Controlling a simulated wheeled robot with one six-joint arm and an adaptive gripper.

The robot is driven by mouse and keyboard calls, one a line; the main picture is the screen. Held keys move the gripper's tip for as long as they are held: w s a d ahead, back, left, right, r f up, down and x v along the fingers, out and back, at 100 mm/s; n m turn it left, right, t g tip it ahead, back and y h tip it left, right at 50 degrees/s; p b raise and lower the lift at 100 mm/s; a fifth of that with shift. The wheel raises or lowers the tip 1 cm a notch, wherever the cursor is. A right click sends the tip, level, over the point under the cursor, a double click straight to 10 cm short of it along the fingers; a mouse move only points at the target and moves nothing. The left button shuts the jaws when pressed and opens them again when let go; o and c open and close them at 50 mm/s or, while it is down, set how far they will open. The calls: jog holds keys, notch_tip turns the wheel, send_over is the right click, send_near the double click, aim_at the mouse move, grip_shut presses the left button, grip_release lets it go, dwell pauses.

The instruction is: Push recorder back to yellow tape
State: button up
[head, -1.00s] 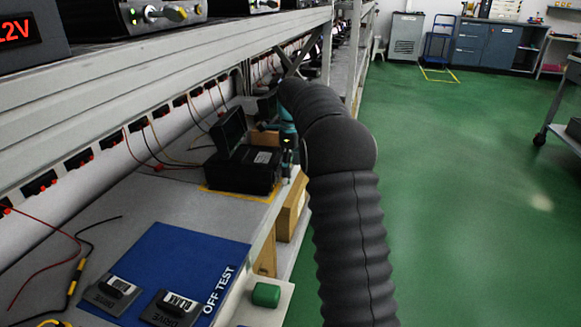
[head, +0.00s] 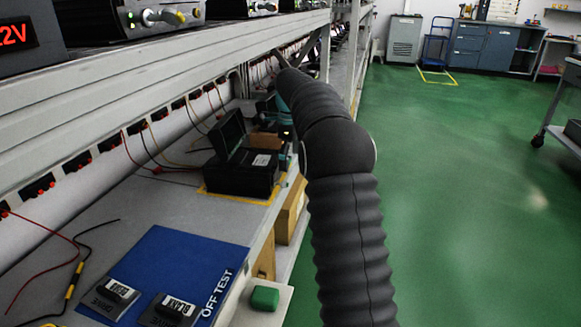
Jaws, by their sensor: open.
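The recorder looks to be the black box with its lid raised (head: 240,172), on the grey bench left of my arm. A line of yellow tape (head: 238,198) shows on the bench along its front edge and right corner. My gripper (head: 286,140) is at the far end of my arm, just right of and behind the recorder, partly hidden by the arm. It is open and small in the view. I cannot tell whether it touches the recorder.
A blue OFF TEST mat (head: 195,262) with two dark labelled drives lies nearer on the bench. A green block (head: 265,297) sits at the bench edge. An upper shelf (head: 150,85) runs above the bench. Red and black cables hang at the back. The green floor is open to the right.

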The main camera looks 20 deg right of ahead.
jog(key=shift+r, duration=2.45)
